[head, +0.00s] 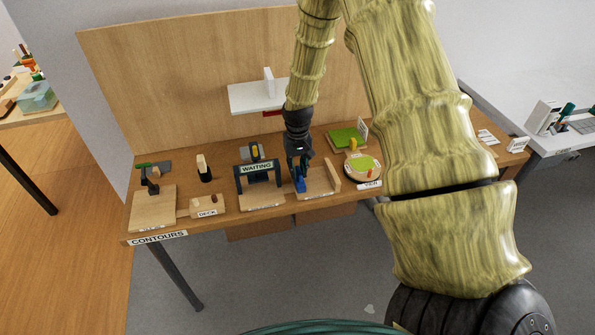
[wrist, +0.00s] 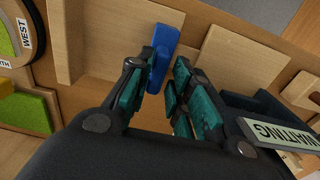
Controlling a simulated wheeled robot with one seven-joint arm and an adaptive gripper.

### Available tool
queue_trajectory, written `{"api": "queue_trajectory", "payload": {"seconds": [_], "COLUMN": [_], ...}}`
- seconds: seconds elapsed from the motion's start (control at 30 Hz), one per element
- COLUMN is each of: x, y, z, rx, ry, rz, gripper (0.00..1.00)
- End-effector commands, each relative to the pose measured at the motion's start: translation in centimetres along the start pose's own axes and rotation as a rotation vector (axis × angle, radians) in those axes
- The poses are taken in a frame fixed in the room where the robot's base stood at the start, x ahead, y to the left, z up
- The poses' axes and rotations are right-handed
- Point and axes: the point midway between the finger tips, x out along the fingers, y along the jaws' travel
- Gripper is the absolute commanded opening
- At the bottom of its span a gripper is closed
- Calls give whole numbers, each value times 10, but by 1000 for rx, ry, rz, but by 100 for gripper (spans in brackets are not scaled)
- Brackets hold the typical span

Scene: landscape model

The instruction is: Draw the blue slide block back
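The blue slide block (head: 299,184) stands on a light wooden board (head: 318,193) with a raised end piece at its right. My gripper (head: 298,164) points down at the block from above. In the wrist view, the blue block (wrist: 163,48) shows at and partly between the teal fingertips (wrist: 165,82), close against the left finger. A gap shows between the block and the right finger, so the gripper looks open. Whether the left finger touches the block, I cannot tell.
The dark WAITING frame (head: 257,172) stands close at the left of my gripper. A round green-topped piece (head: 363,167) is on the right, and a green board (head: 345,138) lies behind it. A white shelf (head: 257,96) juts from the back panel.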

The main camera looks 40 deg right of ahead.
Motion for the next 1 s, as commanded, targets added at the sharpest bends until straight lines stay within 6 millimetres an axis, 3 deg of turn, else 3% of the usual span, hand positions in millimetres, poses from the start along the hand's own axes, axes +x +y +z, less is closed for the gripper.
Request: {"api": "queue_trajectory", "payload": {"seconds": [0.4,0.6,1.0], "x": [-66,-90,-103], "y": [0,0,1], "z": [-1,-1,0], "rx": [0,2,1], "ry": [4,3,1], "rz": [-1,-2,-2], "gripper": [21,21,21]}}
